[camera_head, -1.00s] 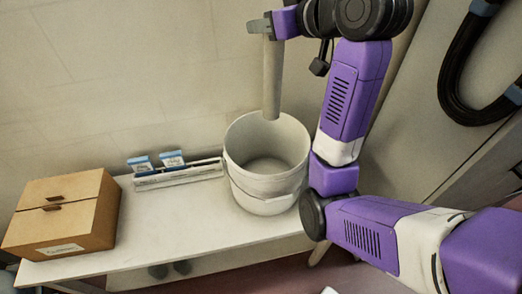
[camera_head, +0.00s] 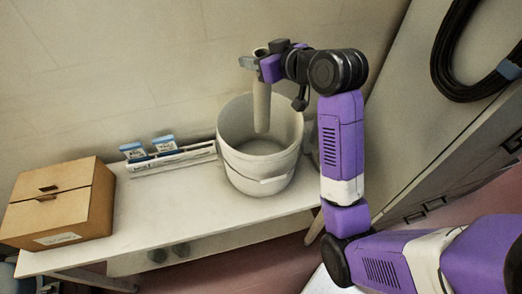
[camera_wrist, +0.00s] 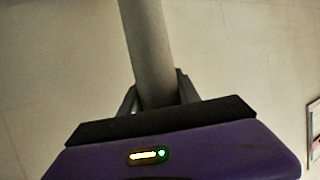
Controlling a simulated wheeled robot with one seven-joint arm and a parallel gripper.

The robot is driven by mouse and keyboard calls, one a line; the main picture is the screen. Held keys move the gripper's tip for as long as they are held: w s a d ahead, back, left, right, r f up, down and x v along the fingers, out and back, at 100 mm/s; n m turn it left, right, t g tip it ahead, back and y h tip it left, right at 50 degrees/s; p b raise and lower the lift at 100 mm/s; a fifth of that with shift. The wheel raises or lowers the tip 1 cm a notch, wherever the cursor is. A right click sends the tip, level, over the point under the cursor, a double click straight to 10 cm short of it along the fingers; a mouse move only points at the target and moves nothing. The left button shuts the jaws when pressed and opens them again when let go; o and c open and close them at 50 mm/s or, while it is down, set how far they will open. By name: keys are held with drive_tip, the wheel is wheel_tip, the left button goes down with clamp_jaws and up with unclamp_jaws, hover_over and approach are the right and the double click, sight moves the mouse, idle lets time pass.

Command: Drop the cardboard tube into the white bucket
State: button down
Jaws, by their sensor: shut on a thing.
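The cardboard tube (camera_head: 262,105) is a long pale grey-beige cylinder. It hangs upright from my gripper (camera_head: 260,60), which is shut around it near its upper end. Its lower end is inside the outline of the white bucket (camera_head: 262,185), over or within the open mouth; I cannot tell exactly how deep. The bucket stands on the white table and its visible inside looks empty. In the wrist view the tube (camera_wrist: 148,45) sits between the two fingers of my gripper (camera_wrist: 158,95).
A closed cardboard box (camera_head: 60,205) sits at the left end of the white table (camera_head: 165,215). A low rack (camera_head: 170,158) with blue-and-white packets stands left of the bucket, by the wall. A grey cabinet with a black hose (camera_head: 460,50) is at the right.

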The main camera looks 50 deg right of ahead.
wheel_tip(320, 180, down, 5)
drive_tip(key=shift+f+b, duration=0.2)
drive_tip(key=shift+b, duration=0.6)
drive_tip(key=shift+f+b, duration=0.5)
drive_tip(key=shift+b, duration=0.05)
drive_tip(key=c, duration=0.8)
unclamp_jaws()
drive_tip(key=shift+s, duration=0.1)
drive_tip(key=b+v, duration=0.1)
drive_tip(key=v, duration=0.6)
drive_tip(key=shift+s+r, duration=0.2)
drive_tip(key=shift+s, duration=0.05)
drive_tip(key=shift+a, duration=0.1)
